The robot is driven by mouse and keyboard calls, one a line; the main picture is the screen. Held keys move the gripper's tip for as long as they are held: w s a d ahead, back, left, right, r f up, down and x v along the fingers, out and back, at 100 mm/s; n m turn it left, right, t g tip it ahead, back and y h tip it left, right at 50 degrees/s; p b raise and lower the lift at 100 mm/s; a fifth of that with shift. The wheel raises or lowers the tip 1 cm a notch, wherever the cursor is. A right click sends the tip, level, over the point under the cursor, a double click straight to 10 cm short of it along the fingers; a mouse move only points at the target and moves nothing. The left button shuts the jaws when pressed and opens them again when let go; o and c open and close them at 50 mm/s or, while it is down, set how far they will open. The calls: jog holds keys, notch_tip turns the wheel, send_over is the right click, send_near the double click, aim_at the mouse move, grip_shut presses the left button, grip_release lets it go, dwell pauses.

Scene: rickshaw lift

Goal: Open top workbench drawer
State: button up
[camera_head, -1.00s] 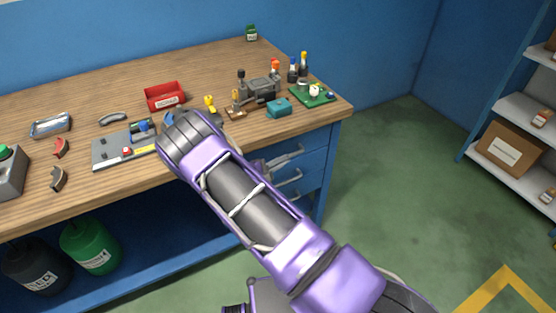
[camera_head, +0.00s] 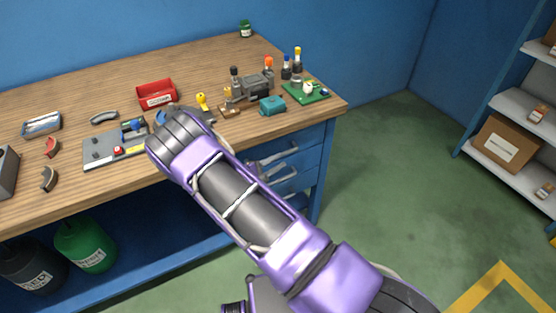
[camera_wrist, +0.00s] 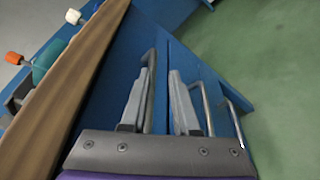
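The blue workbench has a stack of drawers under its right end. The top drawer (camera_head: 300,141) looks shut, and its silver handle (camera_head: 286,154) also shows in the wrist view (camera_wrist: 152,62). My gripper (camera_wrist: 162,85) is open in front of the drawer fronts, with its two grey fingers apart. In the wrist view the top handle runs just beside the left finger and is partly hidden by it. The right finger lies between that handle and the second drawer's handle (camera_wrist: 206,104). Contact cannot be told. In the head view my arm hides most of the gripper.
The wooden benchtop (camera_head: 70,95) holds a red bin (camera_head: 156,95), a teal box (camera_head: 272,105), a green circuit board (camera_head: 306,92) and other small parts. A third handle (camera_wrist: 234,118) sits lower. Green floor (camera_head: 390,180) is free right of the bench; shelves stand beyond.

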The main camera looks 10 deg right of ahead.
jog(key=p+v, duration=0.1)
jog(key=v, duration=1.9)
jog(key=shift+d, duration=0.15)
dwell(1.2)
jog(key=shift+r, duration=0.1)
dwell(0.4)
jog(key=b+v, duration=0.1)
jog(key=v, duration=1.6)
jog(key=shift+s, duration=0.2)
